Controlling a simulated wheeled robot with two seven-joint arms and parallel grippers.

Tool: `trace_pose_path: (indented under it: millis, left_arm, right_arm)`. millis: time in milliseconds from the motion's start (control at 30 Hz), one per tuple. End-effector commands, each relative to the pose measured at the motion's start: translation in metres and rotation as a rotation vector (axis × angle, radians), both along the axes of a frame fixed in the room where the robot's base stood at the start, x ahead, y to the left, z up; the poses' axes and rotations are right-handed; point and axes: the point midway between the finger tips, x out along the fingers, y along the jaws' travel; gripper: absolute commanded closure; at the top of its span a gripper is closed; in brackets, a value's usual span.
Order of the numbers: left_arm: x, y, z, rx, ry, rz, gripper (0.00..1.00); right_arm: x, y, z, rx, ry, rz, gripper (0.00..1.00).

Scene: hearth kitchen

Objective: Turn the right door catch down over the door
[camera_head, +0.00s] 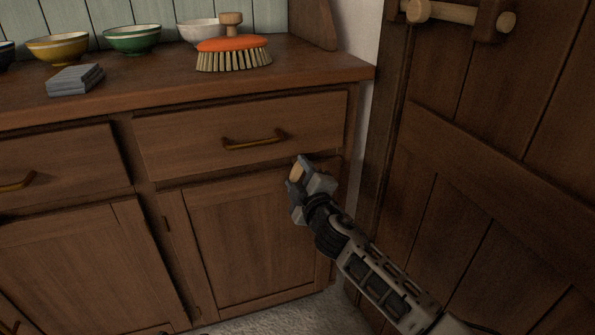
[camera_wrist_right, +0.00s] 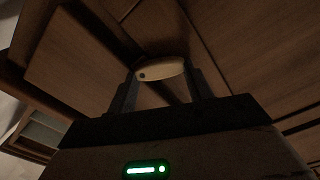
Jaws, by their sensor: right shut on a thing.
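The right door catch (camera_head: 297,172) is a small pale wooden piece near the top right corner of the right cupboard door (camera_head: 252,243), just below the drawer. My right gripper (camera_head: 305,178) is shut on it. In the right wrist view the catch (camera_wrist_right: 162,69) sits between the two fingers, with a small dark dot near one end. In the head view it looks tilted, closer to upright than level. The gripper hides part of it and the door edge behind it. The right door looks closed. My left gripper is not in view.
A drawer with a curved handle (camera_head: 254,140) is just above the gripper. A plank door (camera_head: 480,160) with a wooden bolt stands close on the right.

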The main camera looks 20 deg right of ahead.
Motion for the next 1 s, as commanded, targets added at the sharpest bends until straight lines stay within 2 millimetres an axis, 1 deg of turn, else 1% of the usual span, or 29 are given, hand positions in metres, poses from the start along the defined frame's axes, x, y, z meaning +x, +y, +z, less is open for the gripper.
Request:
trace_pose_path:
  millis: [200,500,700,1000]
  left_arm:
    - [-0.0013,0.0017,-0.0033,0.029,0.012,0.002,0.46]
    - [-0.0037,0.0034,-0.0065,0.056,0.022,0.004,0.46]
    - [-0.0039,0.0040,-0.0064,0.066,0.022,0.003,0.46]
    - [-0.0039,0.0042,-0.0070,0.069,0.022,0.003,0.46]
  right_arm:
    - [-0.0004,-0.0035,-0.0031,-0.191,-0.003,0.000,0.72]
    - [-0.0003,-0.0071,-0.0052,-0.382,-0.009,0.000,0.72]
    - [-0.0002,-0.0082,-0.0060,-0.449,-0.012,0.000,0.72]
    - [-0.0002,-0.0087,-0.0063,-0.480,-0.014,0.001,0.72]
